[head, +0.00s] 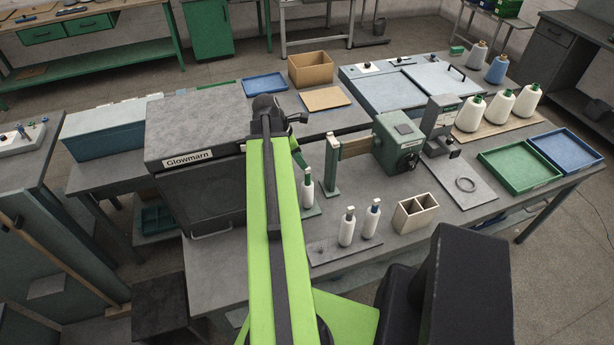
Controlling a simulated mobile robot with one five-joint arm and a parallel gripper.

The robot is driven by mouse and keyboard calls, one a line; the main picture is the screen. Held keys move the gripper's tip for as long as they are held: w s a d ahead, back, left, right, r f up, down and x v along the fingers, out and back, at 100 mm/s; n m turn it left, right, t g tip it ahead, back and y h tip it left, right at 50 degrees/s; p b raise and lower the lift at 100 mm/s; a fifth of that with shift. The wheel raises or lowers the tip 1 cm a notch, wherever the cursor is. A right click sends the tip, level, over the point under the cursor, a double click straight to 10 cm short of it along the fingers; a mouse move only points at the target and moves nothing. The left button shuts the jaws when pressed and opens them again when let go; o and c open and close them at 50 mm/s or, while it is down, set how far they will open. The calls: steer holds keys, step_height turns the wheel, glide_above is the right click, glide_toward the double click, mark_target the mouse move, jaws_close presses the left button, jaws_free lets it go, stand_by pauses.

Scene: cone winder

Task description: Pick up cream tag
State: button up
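I cannot make out a cream tag for certain in the head view; it may be hidden or too small to tell. My green arm reaches up the middle of the view over the grey bench. My gripper (292,118) is at its far end, a dark shape beside the grey Glowmarn machine (200,115). Its fingers are too small and partly covered to show whether they are open or shut, and nothing held is visible.
White bobbins (347,228) stand on a grey plate near the front edge. A two-compartment wooden box (401,218) stands right of them. Cream cones (470,114), a green tray (520,160) and a blue tray (568,150) are at the right.

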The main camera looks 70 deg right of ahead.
mark_target(308, 171)
steer(key=b+x, duration=0.4)
steer(key=x, duration=0.1)
steer(key=shift+s+f+b, duration=0.1)
steer(key=shift+s+b, duration=0.15)
steer(key=shift+b, duration=0.15)
jaws_close()
